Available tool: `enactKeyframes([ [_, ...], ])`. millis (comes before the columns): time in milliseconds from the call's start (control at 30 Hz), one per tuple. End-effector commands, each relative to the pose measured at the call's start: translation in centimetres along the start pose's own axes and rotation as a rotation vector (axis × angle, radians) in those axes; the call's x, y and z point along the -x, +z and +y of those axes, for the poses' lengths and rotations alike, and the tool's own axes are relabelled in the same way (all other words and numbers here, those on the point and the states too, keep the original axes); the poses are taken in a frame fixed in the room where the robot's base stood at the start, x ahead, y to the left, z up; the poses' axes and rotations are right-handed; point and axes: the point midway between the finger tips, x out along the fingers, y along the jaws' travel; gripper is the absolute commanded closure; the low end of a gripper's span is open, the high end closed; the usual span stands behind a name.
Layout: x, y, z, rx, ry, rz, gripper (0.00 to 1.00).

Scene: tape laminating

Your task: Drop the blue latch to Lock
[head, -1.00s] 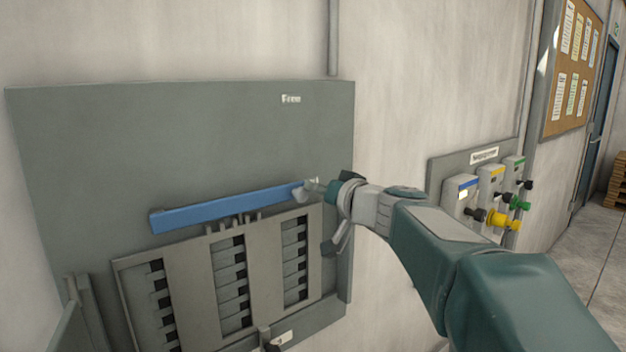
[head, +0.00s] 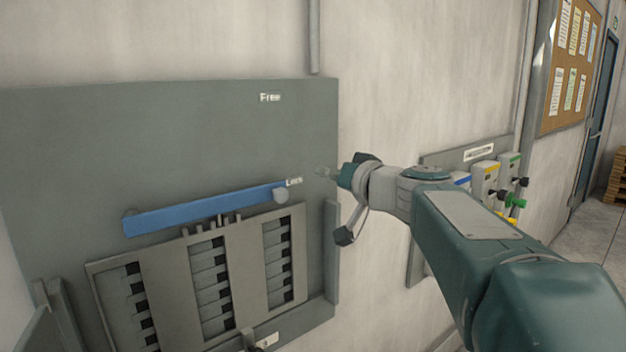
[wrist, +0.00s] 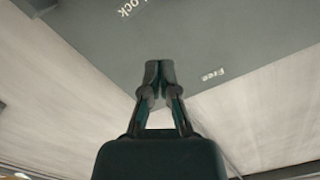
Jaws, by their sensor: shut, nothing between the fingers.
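The blue latch (head: 200,211) is a long bar on the grey panel (head: 170,130), lying nearly level with its right end slightly higher. A grey knob (head: 281,195) is at its right end, just beside the "Lock" label (head: 294,182). The "Free" label (head: 270,97) is higher on the panel. My gripper (head: 324,172) is to the right of the knob, apart from the latch, near the panel's right edge. In the wrist view the fingertips (wrist: 159,75) are together and empty, with the "Lock" (wrist: 132,6) and "Free" (wrist: 214,74) labels beyond. The latch is not seen there.
Below the latch is a grey frame with breaker rows (head: 205,270). Coloured valve units (head: 495,185) are mounted on the wall behind my arm. A notice board (head: 572,70) hangs at the far right. Bare wall (head: 425,80) lies right of the panel.

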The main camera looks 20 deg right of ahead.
Motion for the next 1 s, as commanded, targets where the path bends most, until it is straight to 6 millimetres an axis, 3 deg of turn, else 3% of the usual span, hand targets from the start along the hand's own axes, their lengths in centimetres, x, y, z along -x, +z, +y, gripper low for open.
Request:
enactKeyframes([
  [200, 4.1, 0.1, -0.7, 0.007, 0.002, 0.003, 1.0],
  [367, 6.4, -0.1, -0.1, 0.002, 0.001, 0.004, 1.0],
  [500, 7.2, -0.3, 0.3, -0.002, -0.001, 0.003, 1.0],
  [800, 7.0, 0.0, -0.2, 0.001, -0.002, -0.002, 1.0],
  [867, 6.8, 0.8, -0.7, -0.001, 0.0, -0.024, 1.0],
  [967, 6.7, 4.1, -1.7, -0.011, 0.013, -0.122, 1.0],
  [1000, 6.8, 6.0, -2.2, -0.016, 0.023, -0.179, 1.0],
])
